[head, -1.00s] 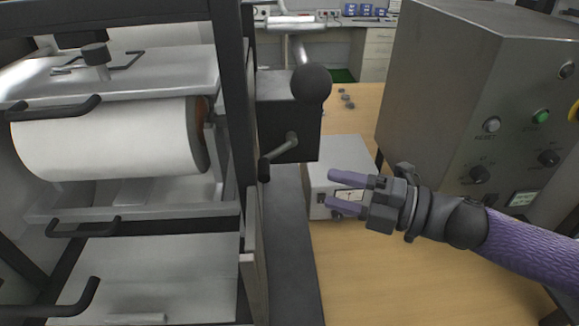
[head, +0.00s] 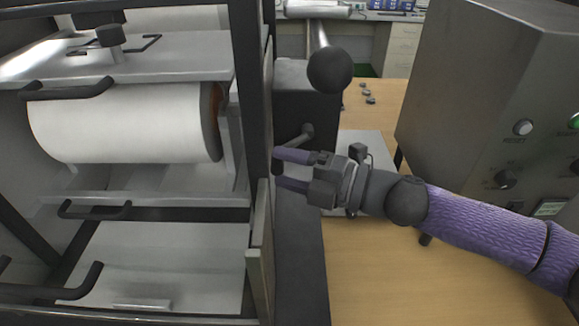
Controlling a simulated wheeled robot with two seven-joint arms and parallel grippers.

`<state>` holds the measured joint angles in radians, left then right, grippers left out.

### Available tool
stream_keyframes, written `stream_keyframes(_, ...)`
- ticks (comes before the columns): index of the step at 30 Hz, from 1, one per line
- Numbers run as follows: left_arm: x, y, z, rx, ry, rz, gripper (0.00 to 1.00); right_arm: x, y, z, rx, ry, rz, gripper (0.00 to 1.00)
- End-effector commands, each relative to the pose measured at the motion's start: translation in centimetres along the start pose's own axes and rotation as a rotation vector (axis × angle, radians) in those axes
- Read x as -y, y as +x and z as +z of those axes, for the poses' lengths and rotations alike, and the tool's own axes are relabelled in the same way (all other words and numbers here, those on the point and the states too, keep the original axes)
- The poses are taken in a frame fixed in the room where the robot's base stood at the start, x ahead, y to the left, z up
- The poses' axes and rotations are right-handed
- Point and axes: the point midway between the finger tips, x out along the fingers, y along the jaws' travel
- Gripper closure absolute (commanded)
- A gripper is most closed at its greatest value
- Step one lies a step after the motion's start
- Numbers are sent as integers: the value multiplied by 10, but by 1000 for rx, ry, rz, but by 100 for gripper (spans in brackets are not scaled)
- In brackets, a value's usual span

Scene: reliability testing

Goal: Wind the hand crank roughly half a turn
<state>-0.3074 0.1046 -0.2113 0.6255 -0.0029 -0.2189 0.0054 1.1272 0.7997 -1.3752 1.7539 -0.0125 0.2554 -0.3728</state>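The hand crank (head: 295,144) is a small dark arm on a black box on the side of the machine. It slants down and left from its shaft to a dark grip end (head: 277,168). My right gripper (head: 281,170) comes in from the right with purple fingers spread, one above the other. The fingertips are at the crank's grip end, which shows in the gap between them; I cannot tell whether they touch it. The upper finger partly covers the crank's lower part. My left gripper is not in view.
A black ball knob (head: 330,70) stands above the crank. A machine frame with a white roll (head: 125,124) is close on the left. A grey control box (head: 470,90) stands on the right. A light box (head: 365,150) sits behind my gripper on the wooden table (head: 385,270).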

Motion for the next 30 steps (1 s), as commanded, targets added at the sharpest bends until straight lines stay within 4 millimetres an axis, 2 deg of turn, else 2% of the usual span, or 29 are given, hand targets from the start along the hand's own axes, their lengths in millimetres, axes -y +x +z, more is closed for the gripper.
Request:
stream_keyframes(1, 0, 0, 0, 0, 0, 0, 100, 0, 0, 0, 0, 0, 0, 44)
stream_keyframes(9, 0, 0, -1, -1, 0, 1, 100, 0, 0, 0, 0, 0, 0, 100)
stream_keyframes(14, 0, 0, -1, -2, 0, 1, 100, 0, 0, 0, 0, 0, 0, 100)
stream_keyframes(21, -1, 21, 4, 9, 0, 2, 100, 0, 3, -1, 0, 46, 107, 100)
stream_keyframes(29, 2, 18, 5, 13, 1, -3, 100, -4, 3, -1, 0, 48, 115, 100)
stream_keyframes(30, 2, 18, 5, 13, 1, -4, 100, -4, 3, -1, 0, 48, 115, 67)
